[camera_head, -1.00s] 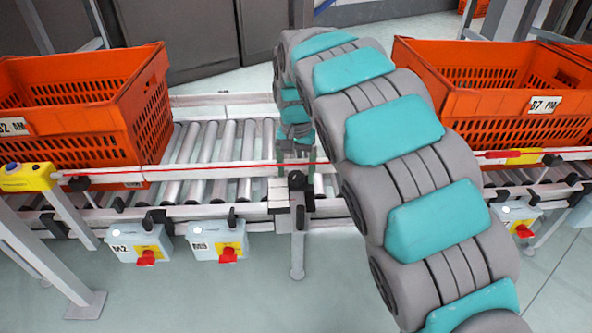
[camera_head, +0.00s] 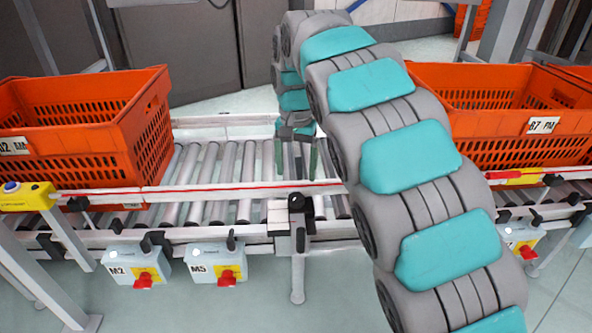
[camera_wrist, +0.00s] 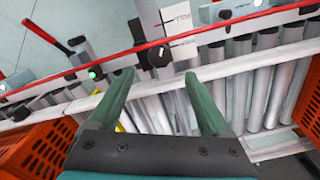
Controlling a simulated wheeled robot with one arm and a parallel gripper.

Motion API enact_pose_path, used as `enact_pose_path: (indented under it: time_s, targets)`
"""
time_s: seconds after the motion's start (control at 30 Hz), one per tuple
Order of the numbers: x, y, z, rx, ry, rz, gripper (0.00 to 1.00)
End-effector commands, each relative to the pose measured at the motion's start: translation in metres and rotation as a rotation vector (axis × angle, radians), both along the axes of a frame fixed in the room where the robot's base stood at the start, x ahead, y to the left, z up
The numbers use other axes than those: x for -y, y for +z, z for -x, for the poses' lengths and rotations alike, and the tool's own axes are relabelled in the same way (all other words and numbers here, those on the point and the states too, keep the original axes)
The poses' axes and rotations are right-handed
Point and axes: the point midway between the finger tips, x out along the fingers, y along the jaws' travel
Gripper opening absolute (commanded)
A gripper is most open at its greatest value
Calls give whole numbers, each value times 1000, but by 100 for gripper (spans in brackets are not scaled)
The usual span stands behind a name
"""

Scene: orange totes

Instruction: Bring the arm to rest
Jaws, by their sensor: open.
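My arm, grey with teal pads, arches from the lower right of the head view up over the conveyor and bends down at its far end. My gripper (camera_head: 296,160) hangs above the rollers between the two orange totes. In the wrist view my gripper (camera_wrist: 158,88) shows two green fingers spread apart with nothing between them. Beyond the fingers are the conveyor's white rail and rollers. The fingertips lie near a black knob (camera_wrist: 159,55) on the rail in that view. I cannot tell the exact height above the rollers.
An orange tote (camera_head: 70,160) sits on the roller conveyor (camera_head: 225,170) at the left. Another orange tote (camera_head: 500,150) stands at the right, partly behind my arm. Control boxes with red knobs (camera_head: 143,280) hang on the front. Bare rollers lie between the totes.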

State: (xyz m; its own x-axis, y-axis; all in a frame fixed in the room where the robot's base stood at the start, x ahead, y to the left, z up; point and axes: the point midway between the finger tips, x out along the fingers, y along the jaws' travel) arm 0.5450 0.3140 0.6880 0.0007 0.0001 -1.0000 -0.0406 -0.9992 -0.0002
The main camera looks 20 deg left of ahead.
Motion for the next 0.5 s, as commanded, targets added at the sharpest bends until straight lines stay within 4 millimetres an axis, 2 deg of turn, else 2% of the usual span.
enact_pose_path:
  time_s: [0.13, 0.23, 0.37, 0.5]
  targets:
    - [7, 1, 1, -1, -6, 3, 82]
    - [30, 5, 5, -5, -23, 11, 82]
    - [79, 13, 19, -7, -55, 22, 82]
    - [135, 18, 47, -20, -81, 34, 82]
